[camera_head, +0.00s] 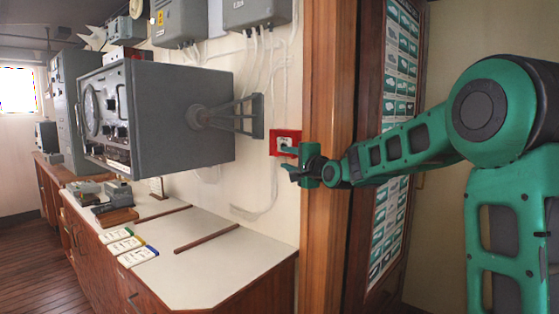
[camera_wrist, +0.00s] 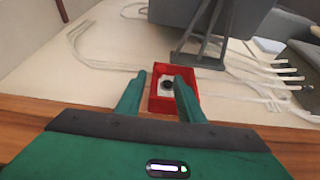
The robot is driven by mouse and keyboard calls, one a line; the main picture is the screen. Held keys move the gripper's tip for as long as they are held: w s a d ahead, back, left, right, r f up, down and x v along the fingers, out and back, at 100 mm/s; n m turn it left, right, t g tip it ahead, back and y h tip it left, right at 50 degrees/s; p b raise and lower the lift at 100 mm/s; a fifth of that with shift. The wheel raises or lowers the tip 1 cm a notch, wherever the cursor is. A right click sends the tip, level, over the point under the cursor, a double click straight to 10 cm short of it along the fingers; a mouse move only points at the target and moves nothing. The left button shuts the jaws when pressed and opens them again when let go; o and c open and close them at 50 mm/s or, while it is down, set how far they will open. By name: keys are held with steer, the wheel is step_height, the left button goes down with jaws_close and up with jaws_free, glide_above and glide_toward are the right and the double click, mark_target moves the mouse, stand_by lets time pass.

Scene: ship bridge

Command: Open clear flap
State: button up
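A red box (camera_head: 276,149) is fixed to the cream wall beside the wooden post. In the wrist view the red box (camera_wrist: 175,68) shows a white inside with a round dark button. I cannot make out a clear flap over it in either view. My gripper (camera_head: 290,172) is in front of the box, just below and right of it in the head view. In the wrist view my gripper (camera_wrist: 160,76) is open, its two green fingers apart and overlapping the box's near side. Nothing is between them that I can see held. I cannot tell whether they touch the box.
A grey radar console (camera_head: 185,110) hangs on a wall bracket (camera_head: 240,116) left of the box. A white-topped counter (camera_head: 235,265) stands below. A wooden post (camera_head: 328,60) is close to my gripper, with a chart board (camera_head: 400,60) on its right. Cables run along the wall.

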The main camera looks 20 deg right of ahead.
mark_target(278, 155)
steer(key=shift+x, duration=2.8)
steer(key=shift+s, duration=0.1)
jaws_close()
